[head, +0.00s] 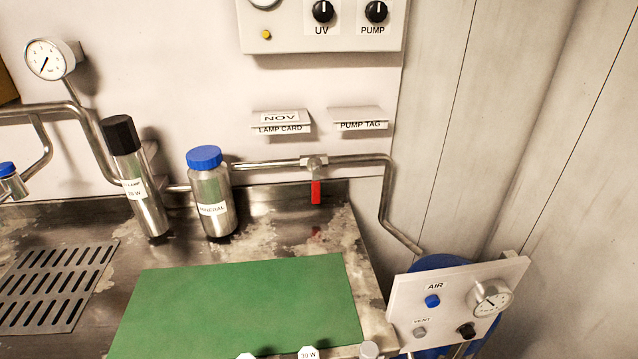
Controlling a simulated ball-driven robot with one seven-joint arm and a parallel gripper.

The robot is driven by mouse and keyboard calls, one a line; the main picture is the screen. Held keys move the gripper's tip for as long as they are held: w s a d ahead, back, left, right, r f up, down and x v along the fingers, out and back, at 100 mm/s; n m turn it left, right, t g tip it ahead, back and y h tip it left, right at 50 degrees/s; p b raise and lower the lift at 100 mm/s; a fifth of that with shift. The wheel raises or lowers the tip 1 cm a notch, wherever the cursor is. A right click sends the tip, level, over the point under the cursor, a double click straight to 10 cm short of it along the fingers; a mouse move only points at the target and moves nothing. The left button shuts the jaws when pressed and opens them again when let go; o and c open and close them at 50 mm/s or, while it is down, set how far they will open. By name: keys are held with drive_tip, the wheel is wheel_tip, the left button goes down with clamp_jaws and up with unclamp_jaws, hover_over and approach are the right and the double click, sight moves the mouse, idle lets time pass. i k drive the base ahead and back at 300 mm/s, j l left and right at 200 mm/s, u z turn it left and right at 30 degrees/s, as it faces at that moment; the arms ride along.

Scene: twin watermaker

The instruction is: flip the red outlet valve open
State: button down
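The red outlet valve handle (316,192) hangs straight down from a metal valve body (314,164). The valve sits on a steel pipe (355,160) along the wall, above the back right of the metal counter. The handle stands across the pipe's horizontal run. A faint red reflection shows on the counter below it. My gripper is not in view, and nothing touches the handle.
A blue-capped mineral bottle (212,195) and a black-topped lamp cylinder (137,180) stand left of the valve. A green mat (240,305) lies in front. An air panel (455,300) stands at lower right. Space directly before the handle is clear.

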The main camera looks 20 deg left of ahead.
sight(315, 181)
drive_tip(key=u, duration=1.05)
drive_tip(key=i, duration=0.05)
